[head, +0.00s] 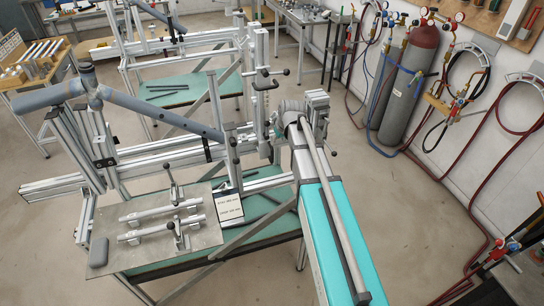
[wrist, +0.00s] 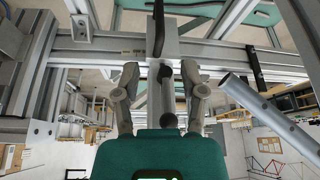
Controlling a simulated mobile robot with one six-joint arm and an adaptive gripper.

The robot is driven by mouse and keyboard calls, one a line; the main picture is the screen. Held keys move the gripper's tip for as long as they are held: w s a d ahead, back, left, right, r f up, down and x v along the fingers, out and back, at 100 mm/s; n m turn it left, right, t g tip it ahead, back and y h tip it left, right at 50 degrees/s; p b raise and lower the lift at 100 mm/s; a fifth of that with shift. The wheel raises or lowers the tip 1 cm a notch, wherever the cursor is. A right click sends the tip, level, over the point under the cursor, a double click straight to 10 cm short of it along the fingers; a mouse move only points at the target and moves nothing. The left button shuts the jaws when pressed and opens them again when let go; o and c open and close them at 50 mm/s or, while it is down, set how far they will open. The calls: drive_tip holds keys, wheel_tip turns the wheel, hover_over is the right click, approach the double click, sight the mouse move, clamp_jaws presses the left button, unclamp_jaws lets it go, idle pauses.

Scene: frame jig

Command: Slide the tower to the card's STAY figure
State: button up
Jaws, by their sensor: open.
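The card (head: 229,206) stands at the front of the jig in the head view. It carries two lines with mm figures; the upper seems to begin with STAY, but its digits are too small to read surely. The tower seems to be the upright aluminium profile (head: 249,120) at the jig's right part. In the wrist view a grey post with dark round knobs (wrist: 167,72) stands between my gripper's fingers. My gripper (wrist: 161,82) is open, one finger on each side of the post; I cannot tell whether they touch it. In the head view my wrist largely hides the gripper.
A metal plate (head: 112,252) with clamped tubes is at the front left. A grey-blue tube (head: 165,118) crosses above the jig; a tube (wrist: 270,115) also shows right of my gripper. Gas cylinders (head: 408,80) stand by the right wall. Floor (head: 375,190) is clear right of my arm.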

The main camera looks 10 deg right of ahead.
sight(272, 161)
drive_tip(key=shift+b+x, duration=6)
drive_tip(key=shift+x, duration=0.7)
clamp_jaws()
